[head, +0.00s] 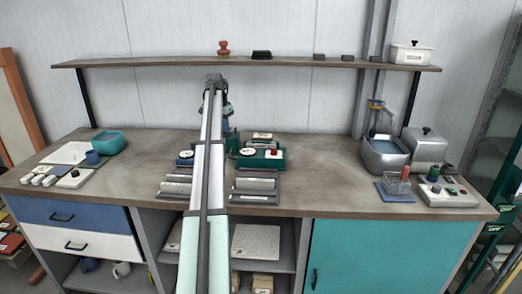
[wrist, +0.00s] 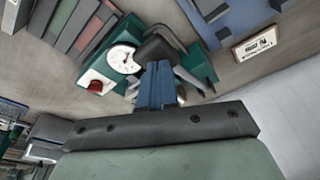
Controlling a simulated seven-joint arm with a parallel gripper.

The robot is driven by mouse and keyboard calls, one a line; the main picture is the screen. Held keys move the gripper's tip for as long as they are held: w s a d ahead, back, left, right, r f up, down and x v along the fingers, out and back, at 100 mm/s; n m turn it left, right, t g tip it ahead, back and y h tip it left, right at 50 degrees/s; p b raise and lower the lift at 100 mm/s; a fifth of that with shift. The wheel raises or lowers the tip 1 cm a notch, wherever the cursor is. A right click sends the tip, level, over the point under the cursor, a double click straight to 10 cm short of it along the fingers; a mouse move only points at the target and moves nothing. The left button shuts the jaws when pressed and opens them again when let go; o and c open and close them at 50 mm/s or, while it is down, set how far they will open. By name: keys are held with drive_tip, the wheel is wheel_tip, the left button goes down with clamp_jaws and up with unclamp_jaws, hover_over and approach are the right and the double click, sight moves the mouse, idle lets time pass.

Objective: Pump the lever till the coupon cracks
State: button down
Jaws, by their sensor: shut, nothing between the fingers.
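A green press (head: 272,160) with a white dial (head: 248,151) stands mid-bench, just right of my arm. In the wrist view the green press (wrist: 190,68) shows its dial (wrist: 123,58) and a red knob (wrist: 96,87). My gripper (head: 227,128) is over the back of the bench, beside the press. Its blue fingers (wrist: 158,68) are shut and empty. A dark grey curved part (wrist: 158,46), possibly the lever, lies right at the fingertips; I cannot tell whether they touch. I cannot make out the coupon or whether it is cracked.
Trays of grey strips (head: 254,190) lie in front of the press. A blue unit with a dial (head: 185,157) sits left of my arm. A shelf (head: 290,62) runs above. The bench right of the press is clear.

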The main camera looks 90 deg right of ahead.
sight(226, 136)
drive_tip(key=shift+f, duration=2.45)
drive_tip(key=shift+r, duration=3.35)
